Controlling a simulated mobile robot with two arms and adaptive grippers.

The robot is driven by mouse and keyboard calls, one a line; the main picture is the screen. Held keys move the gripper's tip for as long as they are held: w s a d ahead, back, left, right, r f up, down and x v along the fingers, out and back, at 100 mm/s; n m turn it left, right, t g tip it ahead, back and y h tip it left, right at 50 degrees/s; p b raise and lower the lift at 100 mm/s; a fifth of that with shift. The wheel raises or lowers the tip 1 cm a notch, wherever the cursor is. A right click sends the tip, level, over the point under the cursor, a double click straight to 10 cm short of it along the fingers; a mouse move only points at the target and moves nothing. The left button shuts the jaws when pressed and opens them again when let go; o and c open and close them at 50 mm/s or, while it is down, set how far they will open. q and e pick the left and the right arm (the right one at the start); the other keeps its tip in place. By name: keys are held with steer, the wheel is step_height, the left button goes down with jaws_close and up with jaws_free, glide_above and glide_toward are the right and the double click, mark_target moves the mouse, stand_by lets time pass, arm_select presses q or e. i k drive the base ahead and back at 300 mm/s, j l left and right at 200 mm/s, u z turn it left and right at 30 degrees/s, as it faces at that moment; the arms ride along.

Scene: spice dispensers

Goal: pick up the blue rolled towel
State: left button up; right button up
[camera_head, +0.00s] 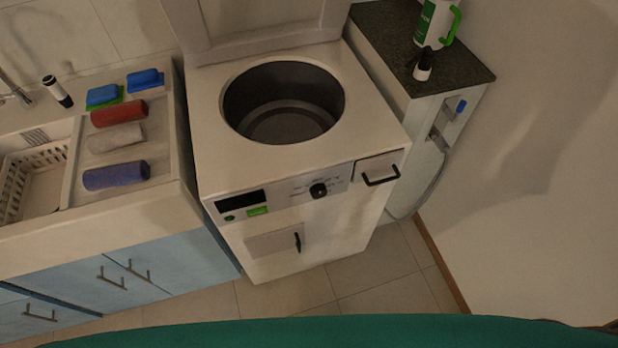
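The blue rolled towel (116,175) lies on the white drainboard beside the sink, at the left of the head view. It is the nearest of three rolled towels in a column. A grey-white rolled towel (116,138) lies just behind it, and a red rolled towel (119,113) behind that. All of them lie apart from any gripper. Neither of my grippers shows in this view.
A top-loading washing machine (375,137) with its lid raised stands right of the sink counter. Blue and green sponges (144,79) lie behind the towels. A white basket (36,180) sits in the sink. A dark-topped cabinet (455,70) holds a detergent bottle (432,22).

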mark_target(136, 171)
steer(key=u, duration=1.3)
